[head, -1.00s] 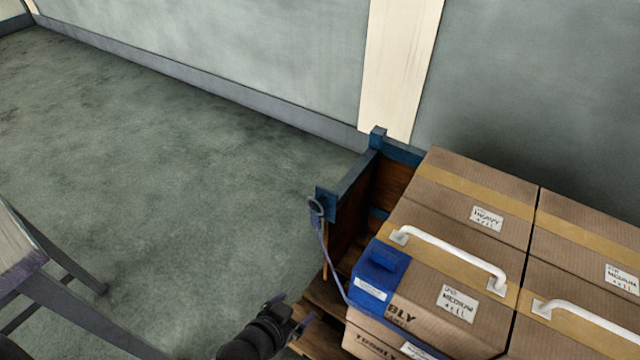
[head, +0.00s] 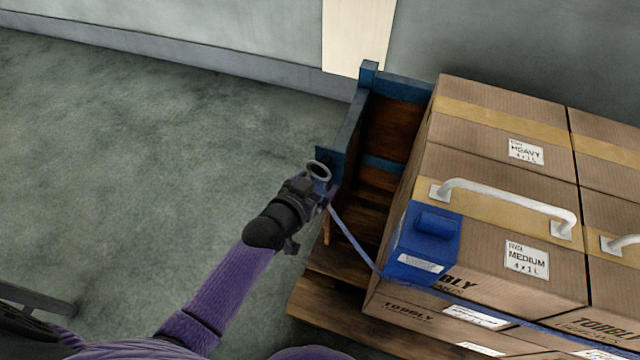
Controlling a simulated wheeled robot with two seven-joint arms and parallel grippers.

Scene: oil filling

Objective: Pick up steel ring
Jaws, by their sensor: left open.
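The steel ring (head: 319,170) is a small grey loop at the blue corner post of the wooden crate, at the upper end of a blue strap (head: 352,240). The strap runs down to a blue block (head: 424,243) on the cardboard boxes. My left gripper (head: 318,185) is open, close beside the ring on its lower left. The fingers partly hide the ring's lower side and the strap's end. I cannot tell whether they touch it. My right gripper is not in view.
Stacked cardboard boxes (head: 500,170) with white handles (head: 508,197) fill the right side on a wooden pallet (head: 330,292). The crate's blue-framed end (head: 347,135) rises behind the ring. Open grey floor (head: 150,150) lies to the left.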

